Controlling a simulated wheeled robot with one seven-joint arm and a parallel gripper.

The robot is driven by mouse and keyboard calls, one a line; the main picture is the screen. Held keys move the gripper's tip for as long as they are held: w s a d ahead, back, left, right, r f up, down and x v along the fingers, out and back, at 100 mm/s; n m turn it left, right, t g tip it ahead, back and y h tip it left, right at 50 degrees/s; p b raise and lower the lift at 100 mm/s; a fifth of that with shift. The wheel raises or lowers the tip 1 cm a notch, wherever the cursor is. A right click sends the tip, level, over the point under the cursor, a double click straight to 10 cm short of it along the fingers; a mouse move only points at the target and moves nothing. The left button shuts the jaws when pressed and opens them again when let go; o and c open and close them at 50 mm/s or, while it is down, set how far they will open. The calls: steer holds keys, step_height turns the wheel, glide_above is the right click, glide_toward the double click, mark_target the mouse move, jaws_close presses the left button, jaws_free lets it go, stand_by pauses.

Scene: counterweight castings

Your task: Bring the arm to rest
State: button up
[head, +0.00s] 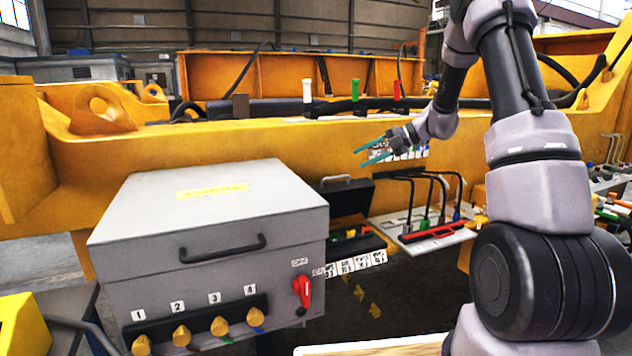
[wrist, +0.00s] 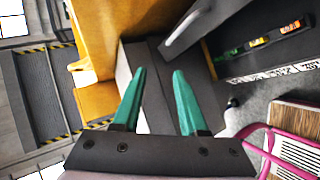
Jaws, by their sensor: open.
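My gripper (head: 372,150) has teal fingers and is open in the head view, with nothing between them. It hangs in the air in front of the yellow casting (head: 250,140), pointing left, above and behind the open black case (head: 350,200). My arm reaches in from the right side, bent at the elbow. In the wrist view my gripper (wrist: 155,100) shows its two teal fingers apart and empty, with a grey surface beyond them.
A grey box (head: 215,205) with a handle, yellow knobs and a red switch (head: 303,292) stands front left. A panel with black cables (head: 425,232) lies right of the case. White, green and red posts (head: 355,88) stand on the casting. In the wrist view, a pink tube (wrist: 262,140) is at right.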

steer(key=s+a+r+n+h, duration=0.1)
steer(key=s+r+n+h, duration=0.1)
steer(key=s+r+n, duration=0.5)
steer(key=s+a+r+n+h, duration=0.15)
steer(key=s+r+n, duration=0.25)
steer(key=s+n, duration=0.6)
steer(key=s+d+r+n+t+h, duration=0.1)
steer(key=s+d+n+h, duration=0.1)
steer(key=s+n, duration=0.7)
steer(key=s+d+r+n+t+h, duration=0.2)
steer(key=s+n+h, duration=0.2)
steer(key=s+n, duration=0.5)
steer(key=shift+d+r+n, duration=0.2)
steer(key=shift+d+n, duration=0.1)
steer(key=shift+n, duration=0.7)
steer(key=shift+w, duration=0.1)
